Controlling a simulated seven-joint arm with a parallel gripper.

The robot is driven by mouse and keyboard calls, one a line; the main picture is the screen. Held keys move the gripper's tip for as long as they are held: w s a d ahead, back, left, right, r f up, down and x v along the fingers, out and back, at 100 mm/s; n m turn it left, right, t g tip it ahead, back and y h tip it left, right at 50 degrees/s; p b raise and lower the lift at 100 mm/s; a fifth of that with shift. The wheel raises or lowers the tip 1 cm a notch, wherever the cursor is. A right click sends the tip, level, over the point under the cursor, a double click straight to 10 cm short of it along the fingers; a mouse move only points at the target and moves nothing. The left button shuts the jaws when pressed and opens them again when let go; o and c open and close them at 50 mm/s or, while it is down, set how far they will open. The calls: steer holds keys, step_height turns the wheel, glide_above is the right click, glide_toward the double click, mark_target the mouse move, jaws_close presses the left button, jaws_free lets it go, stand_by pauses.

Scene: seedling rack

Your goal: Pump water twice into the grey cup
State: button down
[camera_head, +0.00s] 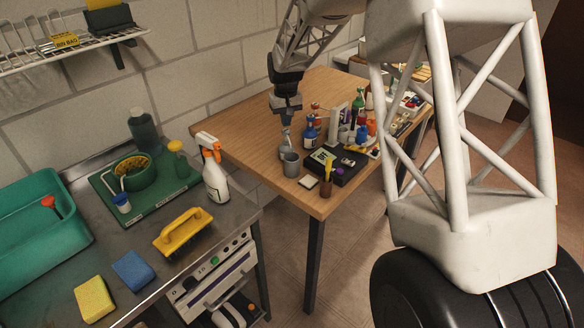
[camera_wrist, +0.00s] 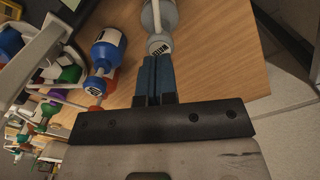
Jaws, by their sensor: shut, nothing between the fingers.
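The grey cup (camera_head: 290,163) stands upright on the wooden table, near its left edge. Just behind it is a light grey pump bottle (camera_head: 286,143), partly hidden by the cup. My gripper (camera_head: 285,122) points down, straight above the pump head, with its fingers together and empty. In the wrist view the dark blue fingers (camera_wrist: 155,62) end at or just over a grey rounded thing with a small label, which looks like the pump bottle (camera_wrist: 160,18). Whether the fingertips touch the pump is unclear. The inside of the cup cannot be made out.
Blue bottles (camera_head: 309,134) and several other bottles stand close on the right of the pump. The table's left side (camera_head: 238,131) is clear. A white spray bottle (camera_head: 216,180) stands on the metal bench.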

mark_target(286, 130)
steer(key=shift+f, duration=1.7)
steer(key=shift+r, duration=1.8)
steer(key=shift+f, duration=1.8)
steer(key=shift+r, duration=1.8)
steer(key=shift+r, duration=0.1)
steer(key=shift+r, duration=2.95)
